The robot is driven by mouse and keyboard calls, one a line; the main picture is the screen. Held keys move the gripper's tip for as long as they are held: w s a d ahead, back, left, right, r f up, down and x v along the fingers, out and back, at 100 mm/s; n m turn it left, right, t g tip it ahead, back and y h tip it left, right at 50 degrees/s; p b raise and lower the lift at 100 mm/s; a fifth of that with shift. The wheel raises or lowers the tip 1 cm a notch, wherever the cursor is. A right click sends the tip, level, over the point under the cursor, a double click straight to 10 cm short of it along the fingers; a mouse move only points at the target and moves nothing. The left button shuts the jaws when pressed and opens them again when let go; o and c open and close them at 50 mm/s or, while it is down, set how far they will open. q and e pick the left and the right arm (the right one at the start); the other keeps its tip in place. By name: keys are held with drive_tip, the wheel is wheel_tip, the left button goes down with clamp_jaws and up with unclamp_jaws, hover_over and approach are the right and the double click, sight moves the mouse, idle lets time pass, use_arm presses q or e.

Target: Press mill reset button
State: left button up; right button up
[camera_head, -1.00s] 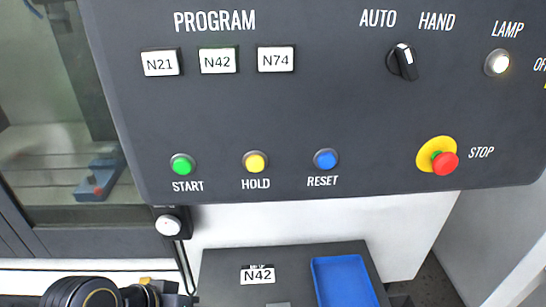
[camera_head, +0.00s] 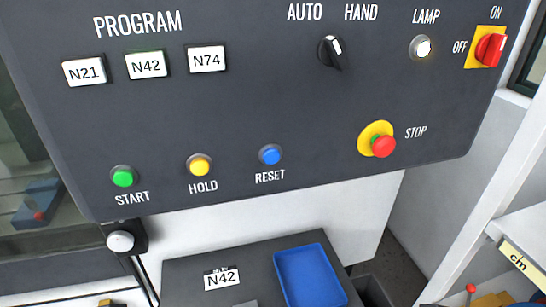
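The blue RESET button (camera_head: 270,155) sits on the lower part of the dark grey control panel (camera_head: 250,110), above its printed label. The yellow HOLD button (camera_head: 199,165) and green START button (camera_head: 123,177) are to its left. The red STOP button (camera_head: 382,145) on a yellow base is to its right. Nothing covers the RESET button. Neither of my grippers is in view.
A dark stand with an N42 label (camera_head: 222,279) and a blue tray (camera_head: 310,277) lies below the panel. A red ON/OFF switch (camera_head: 490,49) is at the upper right. A white round knob (camera_head: 120,241) is at the lower left.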

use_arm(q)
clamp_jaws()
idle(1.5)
